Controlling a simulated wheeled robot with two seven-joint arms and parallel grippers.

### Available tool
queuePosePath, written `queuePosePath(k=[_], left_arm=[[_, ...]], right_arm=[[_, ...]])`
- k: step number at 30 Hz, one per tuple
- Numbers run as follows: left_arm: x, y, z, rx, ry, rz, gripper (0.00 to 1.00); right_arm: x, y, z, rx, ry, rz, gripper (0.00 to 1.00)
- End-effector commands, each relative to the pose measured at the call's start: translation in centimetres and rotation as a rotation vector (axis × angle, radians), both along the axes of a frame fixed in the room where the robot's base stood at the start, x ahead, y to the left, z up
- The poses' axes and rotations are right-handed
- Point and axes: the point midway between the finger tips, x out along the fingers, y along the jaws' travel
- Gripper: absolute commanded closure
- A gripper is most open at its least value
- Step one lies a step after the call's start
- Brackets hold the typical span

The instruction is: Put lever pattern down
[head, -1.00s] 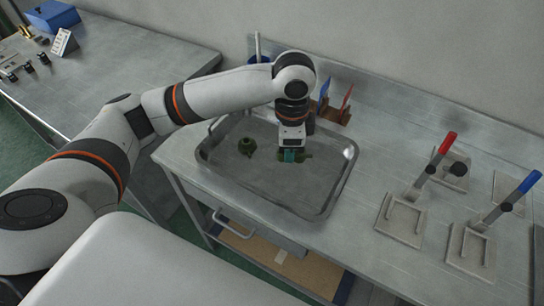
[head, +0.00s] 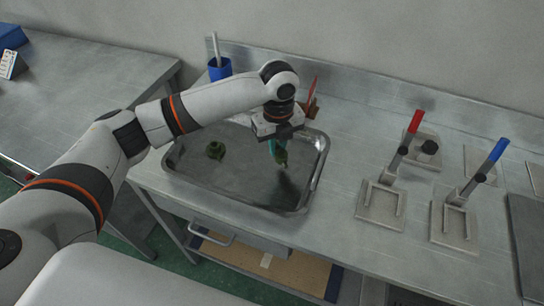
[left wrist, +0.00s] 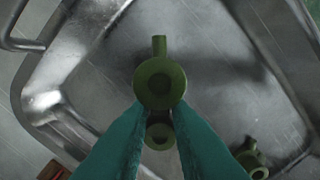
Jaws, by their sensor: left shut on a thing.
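My left gripper (head: 275,146) is shut on the green lever pattern (head: 282,158) and holds it above the right part of the metal tray (head: 240,194). A dark shadow lies on the tray floor below it, apart from the pattern. In the left wrist view the lever pattern (left wrist: 160,84) shows its round boss and short stem between the teal fingertips (left wrist: 158,122). A second green pattern (head: 215,150) rests in the tray's left part and also shows at the lower right of the wrist view (left wrist: 250,160). My right gripper is out of view.
Two clamp fixtures stand right of the tray, one with a red handle (head: 415,122) and one with a blue handle (head: 498,150). A blue cup (head: 220,69) stands behind the tray. The tray's middle is clear.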

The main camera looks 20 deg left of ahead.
Motion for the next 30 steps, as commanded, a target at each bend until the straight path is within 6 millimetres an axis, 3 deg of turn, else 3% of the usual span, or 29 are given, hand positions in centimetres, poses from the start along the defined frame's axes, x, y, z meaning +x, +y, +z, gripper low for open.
queuePosePath(k=[10, 23, 24, 27, 30], left_arm=[[-0.1, 0.0, -4.7, 0.001, 0.001, 0.001, 1.0], [0.0, 0.0, -5.6, 0.0, 0.0, 0.001, 1.0], [0.0, 0.0, -5.6, 0.0, 0.0, 0.001, 0.8], [0.0, 0.0, -5.6, 0.0, 0.0, 0.001, 0.63], [0.0, 0.0, -5.6, 0.0, 0.0, 0.001, 0.61]], right_arm=[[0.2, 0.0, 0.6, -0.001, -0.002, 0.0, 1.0], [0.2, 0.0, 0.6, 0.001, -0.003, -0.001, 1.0], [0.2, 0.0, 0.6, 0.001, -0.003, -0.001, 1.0], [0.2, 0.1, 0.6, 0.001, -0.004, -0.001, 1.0], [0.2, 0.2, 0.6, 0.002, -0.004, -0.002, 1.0]])
